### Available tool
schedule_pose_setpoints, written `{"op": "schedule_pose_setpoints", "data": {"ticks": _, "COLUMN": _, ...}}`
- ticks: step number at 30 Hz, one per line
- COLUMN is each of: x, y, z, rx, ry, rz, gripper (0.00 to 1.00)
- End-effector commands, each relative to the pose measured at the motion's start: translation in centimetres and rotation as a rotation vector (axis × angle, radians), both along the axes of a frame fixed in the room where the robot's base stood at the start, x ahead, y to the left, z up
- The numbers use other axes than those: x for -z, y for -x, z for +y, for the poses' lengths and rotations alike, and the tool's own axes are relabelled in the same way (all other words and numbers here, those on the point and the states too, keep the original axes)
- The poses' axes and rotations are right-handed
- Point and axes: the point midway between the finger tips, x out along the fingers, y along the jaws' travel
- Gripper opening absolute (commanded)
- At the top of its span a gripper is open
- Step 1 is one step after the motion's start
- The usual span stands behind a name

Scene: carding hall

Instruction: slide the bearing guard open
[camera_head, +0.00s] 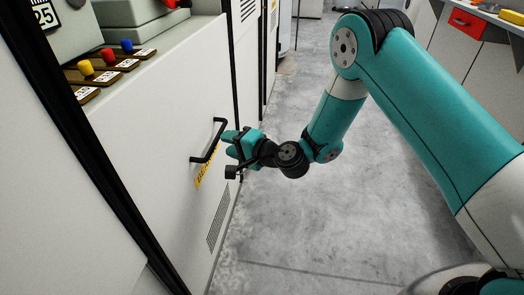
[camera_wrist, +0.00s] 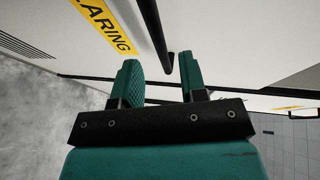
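The bearing guard (camera_head: 145,150) is a white panel on the machine's side at left in the head view. It bears a black bar handle (camera_head: 215,140) and, below it, a yellow label (camera_head: 205,172), partly hidden by my gripper. My gripper (camera_head: 229,143) is just right of the handle, its fingertips close to the bar. In the wrist view my gripper (camera_wrist: 160,76) is open, its two teal fingers apart. The handle (camera_wrist: 153,28) runs down from the top, its lower end showing in the gap between the fingers. I cannot tell whether they touch it. The label (camera_wrist: 105,25) reads "ARING" there.
Blue, red and yellow knobs (camera_head: 85,67) sit on a ledge above the panel. A vented grille (camera_head: 218,218) is low on the machine. Grey concrete floor (camera_head: 300,225) is clear to the right. A bench with a red drawer (camera_head: 467,23) stands at the far right.

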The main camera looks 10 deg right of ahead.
Motion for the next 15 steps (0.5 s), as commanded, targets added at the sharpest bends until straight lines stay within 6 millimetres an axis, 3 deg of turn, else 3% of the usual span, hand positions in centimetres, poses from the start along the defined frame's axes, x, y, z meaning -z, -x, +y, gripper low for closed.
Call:
{"op": "schedule_pose_setpoints", "data": {"ticks": 9, "x": -0.6, "y": 5.1, "z": -5.8, "rx": 0.006, "ry": -0.002, "rz": 0.003, "gripper": 0.39}}
{"op": "schedule_pose_setpoints", "data": {"ticks": 15, "x": -1.4, "y": 6.9, "z": -7.7, "rx": 0.003, "ry": 0.0, "rz": -0.002, "gripper": 0.39}}
